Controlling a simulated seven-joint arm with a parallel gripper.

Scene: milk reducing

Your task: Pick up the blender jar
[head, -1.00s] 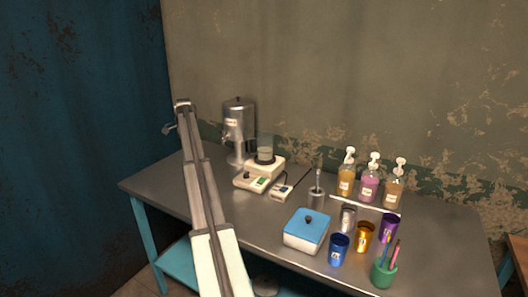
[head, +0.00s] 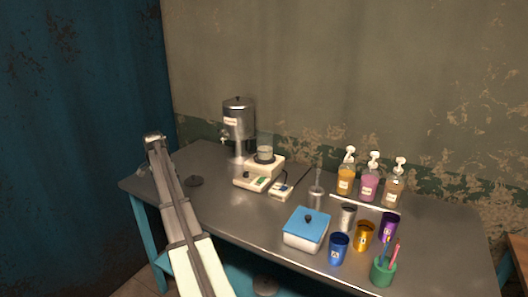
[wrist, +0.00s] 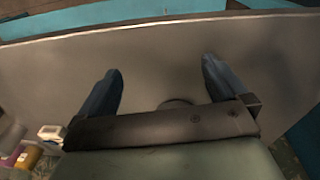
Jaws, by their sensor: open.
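The blender jar (head: 265,146) is a small clear cup. It sits upright on a white blender base (head: 265,167), towards the back left of the grey table in the head view. My gripper shows in the wrist view (wrist: 162,66), its two dark blue fingers wide apart with only grey tabletop between them. In the head view my arm reaches over the table's left end, left of the jar and well apart from it. The fingers are mostly hidden there. The jar cannot be made out in the wrist view.
A steel dispenser (head: 238,118) stands behind the blender. A blue-lidded box (head: 307,228), several cups and three pump bottles (head: 369,182) stand to the right. The table's left front is clear.

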